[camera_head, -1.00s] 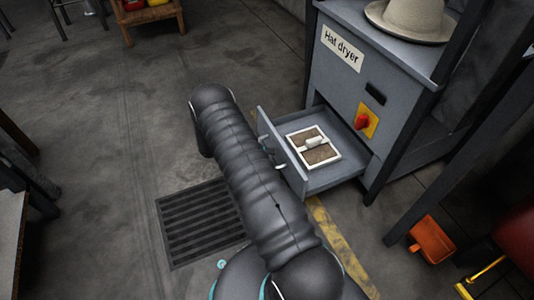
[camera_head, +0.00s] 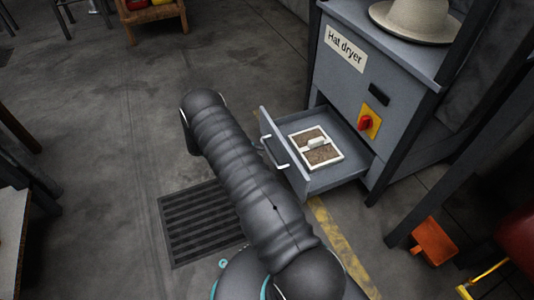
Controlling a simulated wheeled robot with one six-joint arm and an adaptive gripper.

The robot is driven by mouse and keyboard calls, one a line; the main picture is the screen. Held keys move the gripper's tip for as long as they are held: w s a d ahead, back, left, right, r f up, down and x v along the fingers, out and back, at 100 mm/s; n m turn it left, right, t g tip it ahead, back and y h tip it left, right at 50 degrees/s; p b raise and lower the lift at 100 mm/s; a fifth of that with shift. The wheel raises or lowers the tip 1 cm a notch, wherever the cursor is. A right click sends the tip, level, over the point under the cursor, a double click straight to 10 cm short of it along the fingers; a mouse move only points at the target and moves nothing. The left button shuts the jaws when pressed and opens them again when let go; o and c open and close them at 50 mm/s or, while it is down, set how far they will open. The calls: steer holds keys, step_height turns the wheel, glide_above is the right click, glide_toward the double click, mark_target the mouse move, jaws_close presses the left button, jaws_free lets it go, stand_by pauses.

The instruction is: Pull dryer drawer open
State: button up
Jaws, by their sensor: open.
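The grey hat dryer (camera_head: 345,82) stands at the right with a "Hat dryer" label. Its drawer (camera_head: 335,183) is pulled well out of the cabinet. Inside the drawer lies a white-framed tray (camera_head: 330,157) with brown panels and a white grip. My dark arm reaches up the middle, left of the drawer, with a gap between its upper part and the handle.
A pale hat (camera_head: 415,20) rests on top of the dryer. A red knob on a yellow plate (camera_head: 367,122) is on its front. A floor grate (camera_head: 198,222) lies left of my arm. An orange bin (camera_head: 433,241) stands lower right.

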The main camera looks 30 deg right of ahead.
steer(key=v, duration=0.6)
steer(key=shift+w+a, duration=0.25)
steer(key=shift+a, duration=0.1)
